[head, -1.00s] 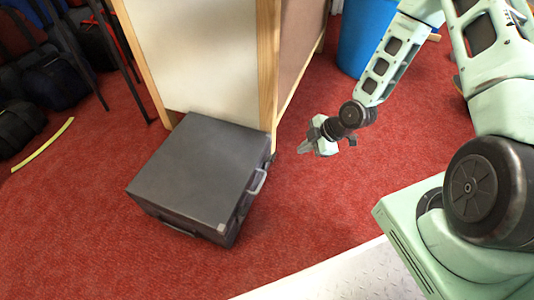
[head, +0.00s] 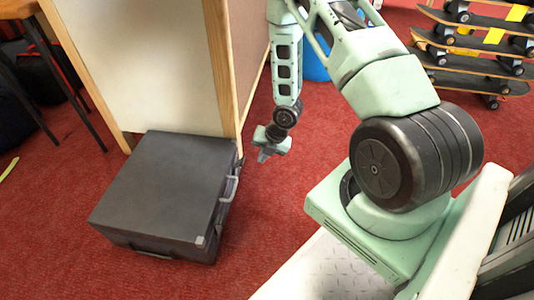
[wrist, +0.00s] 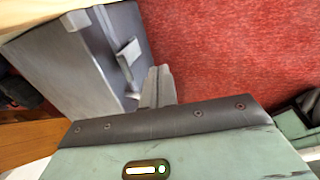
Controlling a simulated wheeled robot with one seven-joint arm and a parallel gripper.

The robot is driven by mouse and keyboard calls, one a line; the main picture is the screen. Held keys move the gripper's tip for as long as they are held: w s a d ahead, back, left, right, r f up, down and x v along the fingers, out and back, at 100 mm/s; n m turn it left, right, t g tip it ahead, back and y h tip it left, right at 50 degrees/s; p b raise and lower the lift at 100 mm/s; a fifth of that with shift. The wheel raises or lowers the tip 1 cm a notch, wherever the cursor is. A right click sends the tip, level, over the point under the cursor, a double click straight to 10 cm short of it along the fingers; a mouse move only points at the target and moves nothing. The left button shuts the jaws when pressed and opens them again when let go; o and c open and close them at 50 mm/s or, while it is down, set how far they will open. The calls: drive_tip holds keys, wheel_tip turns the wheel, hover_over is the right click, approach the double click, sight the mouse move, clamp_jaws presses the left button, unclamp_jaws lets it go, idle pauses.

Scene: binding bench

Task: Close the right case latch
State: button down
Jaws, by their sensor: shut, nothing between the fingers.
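The closed dark grey case (head: 160,185) lies flat on the red carpet, and its side also shows in the wrist view (wrist: 60,68). My gripper (head: 262,157) is shut and empty, just right of the case's far right corner. In the wrist view its fingertips (wrist: 158,72) are close to the pale part, apparently not touching.
A white panel with wooden edging (head: 222,75) stands right behind the case. A blue bin (head: 315,62) is partly hidden behind my arm. A rack of skateboards (head: 475,50) stands at the upper right. Red carpet is clear in front of and right of the case.

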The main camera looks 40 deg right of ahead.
sight(243, 160)
drive_tip(key=w+a+b, duration=0.1)
drive_tip(key=w+a+f+b, duration=0.1)
drive_tip(key=w, duration=0.1)
drive_tip(key=shift+w+a+f, duration=0.1)
drive_tip(key=shift+w+a, duration=0.1)
drive_tip(key=shift+a, duration=0.1)
drive_tip(key=w+a+r+p, duration=0.1)
drive_tip(key=p, duration=0.3)
drive_tip(key=shift+w+g, duration=0.15)
drive_tip(key=shift+g, duration=0.15)
drive_tip(key=shift+w+a, duration=0.1)
drive_tip(key=shift+f, duration=0.2)
